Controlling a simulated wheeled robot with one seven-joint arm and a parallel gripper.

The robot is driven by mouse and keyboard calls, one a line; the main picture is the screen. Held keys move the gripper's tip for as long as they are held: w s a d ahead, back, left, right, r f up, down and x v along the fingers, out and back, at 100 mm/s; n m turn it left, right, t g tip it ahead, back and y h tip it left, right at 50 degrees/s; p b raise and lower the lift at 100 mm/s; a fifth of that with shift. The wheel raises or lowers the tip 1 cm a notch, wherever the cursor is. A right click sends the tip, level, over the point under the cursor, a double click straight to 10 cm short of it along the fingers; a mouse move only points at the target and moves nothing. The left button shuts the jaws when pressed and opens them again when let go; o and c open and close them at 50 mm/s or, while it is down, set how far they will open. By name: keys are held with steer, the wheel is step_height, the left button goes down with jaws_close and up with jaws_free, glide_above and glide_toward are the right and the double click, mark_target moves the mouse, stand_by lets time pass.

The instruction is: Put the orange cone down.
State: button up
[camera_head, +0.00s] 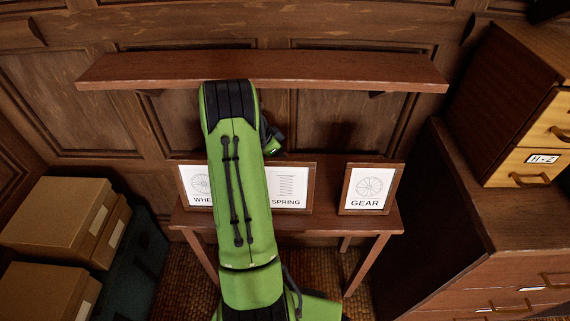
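I see no orange cone in the head view. My green arm rises through the middle of the picture up to the front edge of the wall shelf. My gripper does not show; a small green and black part of my arm peeks out behind the right side of the upper link. Whether the gripper holds anything cannot be seen. A small wooden table (330,222) stands below the shelf, partly covered by my arm. On it are a framed board (291,188) with cards reading "WHE…" and "SPRING", its middle hidden, and a smaller framed "GEAR" board (367,189).
The wall shelf (350,71) looks bare where it shows. A wooden drawer cabinet (490,240) stands at right with a yellow-fronted drawer unit (535,140) on top.

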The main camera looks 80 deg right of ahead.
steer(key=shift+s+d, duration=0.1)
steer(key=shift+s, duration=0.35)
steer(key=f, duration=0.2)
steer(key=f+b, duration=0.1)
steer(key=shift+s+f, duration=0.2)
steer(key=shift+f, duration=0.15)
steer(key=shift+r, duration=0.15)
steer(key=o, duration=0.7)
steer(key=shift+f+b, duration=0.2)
steer(key=shift+b, duration=0.1)
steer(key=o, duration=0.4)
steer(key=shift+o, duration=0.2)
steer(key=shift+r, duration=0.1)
